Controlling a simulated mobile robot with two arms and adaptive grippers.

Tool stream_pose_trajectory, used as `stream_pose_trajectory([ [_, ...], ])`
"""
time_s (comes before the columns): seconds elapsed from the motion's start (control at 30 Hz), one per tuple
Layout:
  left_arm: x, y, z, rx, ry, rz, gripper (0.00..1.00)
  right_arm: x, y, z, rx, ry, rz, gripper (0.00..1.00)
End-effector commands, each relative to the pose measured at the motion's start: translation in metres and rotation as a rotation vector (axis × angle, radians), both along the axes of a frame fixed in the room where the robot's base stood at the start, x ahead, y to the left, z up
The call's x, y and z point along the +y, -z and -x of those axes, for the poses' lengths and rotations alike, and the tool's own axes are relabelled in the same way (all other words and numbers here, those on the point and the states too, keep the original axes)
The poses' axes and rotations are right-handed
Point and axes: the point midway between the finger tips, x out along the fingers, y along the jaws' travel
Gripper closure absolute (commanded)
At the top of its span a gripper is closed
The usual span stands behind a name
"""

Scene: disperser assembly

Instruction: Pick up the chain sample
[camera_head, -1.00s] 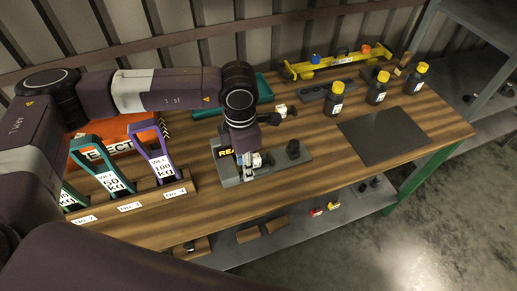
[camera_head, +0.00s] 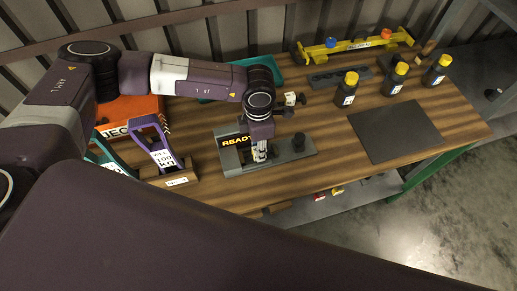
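My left gripper (camera_head: 261,153) points down over the grey fixture (camera_head: 296,155) with a READY label and a short black post. Its fingertips are at a small pale metallic part there. The gripper and that part overlap and are too small to tell whether the fingers are closed on it. I cannot clearly make out the chain sample. My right gripper is not in view; a large dark arm link of mine covers the bottom of the picture.
Behind the fixture are a teal tray (camera_head: 213,95) and a yellow rack (camera_head: 350,46). Several yellow-capped bottles (camera_head: 347,89) stand at the right. A dark mat (camera_head: 396,131) lies bare. A purple 100 kg piece (camera_head: 152,148) stands in a wooden holder at left.

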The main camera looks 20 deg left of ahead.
Motion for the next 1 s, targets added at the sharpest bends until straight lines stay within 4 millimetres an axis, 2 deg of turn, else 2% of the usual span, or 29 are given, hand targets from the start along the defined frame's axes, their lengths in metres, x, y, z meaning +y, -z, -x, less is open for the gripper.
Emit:
stream_pose_trajectory([
  [0.13,0.000,0.009,0.000,0.001,0.001,0.001,0.71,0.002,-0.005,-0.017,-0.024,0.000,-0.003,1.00],
  [0.33,0.000,0.010,0.000,-0.001,0.001,0.001,0.72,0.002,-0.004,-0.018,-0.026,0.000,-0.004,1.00],
  [0.6,0.000,0.009,0.000,-0.001,0.001,0.001,1.00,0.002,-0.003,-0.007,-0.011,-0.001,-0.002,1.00],
  [1.0,0.000,0.007,-0.001,-0.002,0.000,0.001,1.00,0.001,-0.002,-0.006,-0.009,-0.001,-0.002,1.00],
])
